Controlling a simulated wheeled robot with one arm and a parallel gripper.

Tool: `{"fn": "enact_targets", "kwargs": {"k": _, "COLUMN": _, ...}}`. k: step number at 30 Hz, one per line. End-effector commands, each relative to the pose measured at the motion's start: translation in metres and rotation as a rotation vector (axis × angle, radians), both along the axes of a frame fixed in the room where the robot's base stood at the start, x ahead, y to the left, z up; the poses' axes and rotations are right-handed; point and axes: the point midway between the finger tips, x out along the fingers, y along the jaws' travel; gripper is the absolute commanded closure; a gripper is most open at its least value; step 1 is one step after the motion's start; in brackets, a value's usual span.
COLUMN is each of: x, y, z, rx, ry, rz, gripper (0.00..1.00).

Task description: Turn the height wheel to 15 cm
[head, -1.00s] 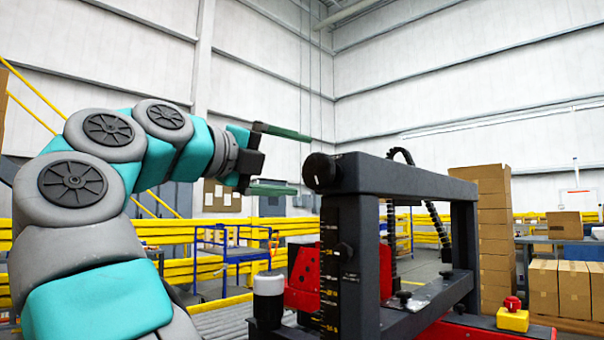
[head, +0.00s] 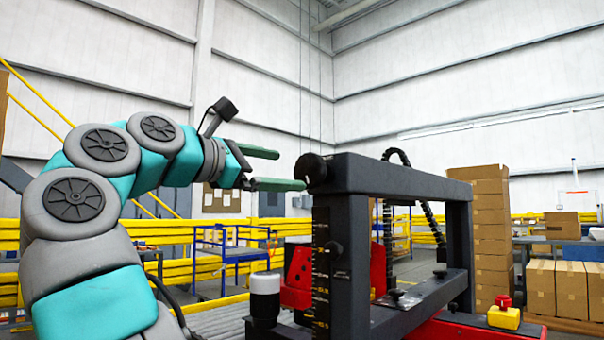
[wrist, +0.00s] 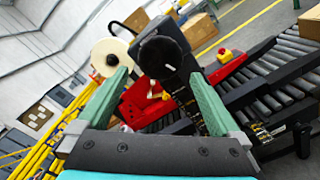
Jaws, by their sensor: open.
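The height wheel is a black round knob (head: 311,172) at the top left end of the machine's dark frame (head: 405,180). In the wrist view the wheel (wrist: 160,55) is ahead of my gripper, between the lines of its fingers. My gripper (head: 284,169) is open and empty, its two green fingers pointing at the wheel. The lower fingertip is close to the wheel in the head view; I cannot tell whether it touches. A height scale (head: 321,265) with yellow marks runs down the post below the wheel. Its reading is too small to tell.
A white-topped cylinder (head: 265,290) stands left of the post. A red and yellow emergency button (head: 505,312) is on the right. Stacked cardboard boxes (head: 490,235) and yellow railings (head: 180,235) stand behind. The air above the frame is clear.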

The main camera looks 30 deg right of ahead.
Motion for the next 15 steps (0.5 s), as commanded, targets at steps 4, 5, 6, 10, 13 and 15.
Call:
{"fn": "enact_targets", "kwargs": {"k": 4, "x": 0.002, "y": -0.014, "z": 0.001, "rx": 0.001, "ry": -0.007, "rz": -0.002, "gripper": 0.0}}
{"fn": "enact_targets", "kwargs": {"k": 5, "x": 0.003, "y": -0.018, "z": 0.002, "rx": 0.0, "ry": -0.006, "rz": -0.003, "gripper": 0.0}}
{"fn": "enact_targets", "kwargs": {"k": 6, "x": 0.005, "y": -0.024, "z": 0.001, "rx": 0.0, "ry": -0.004, "rz": -0.004, "gripper": 0.0}}
{"fn": "enact_targets", "kwargs": {"k": 10, "x": 0.011, "y": -0.042, "z": 0.001, "rx": 0.002, "ry": -0.002, "rz": -0.004, "gripper": 0.0}}
{"fn": "enact_targets", "kwargs": {"k": 13, "x": 0.016, "y": -0.055, "z": 0.002, "rx": -0.001, "ry": -0.001, "rz": -0.004, "gripper": 0.0}}
{"fn": "enact_targets", "kwargs": {"k": 15, "x": 0.019, "y": -0.062, "z": 0.002, "rx": -0.001, "ry": -0.001, "rz": -0.001, "gripper": 0.0}}
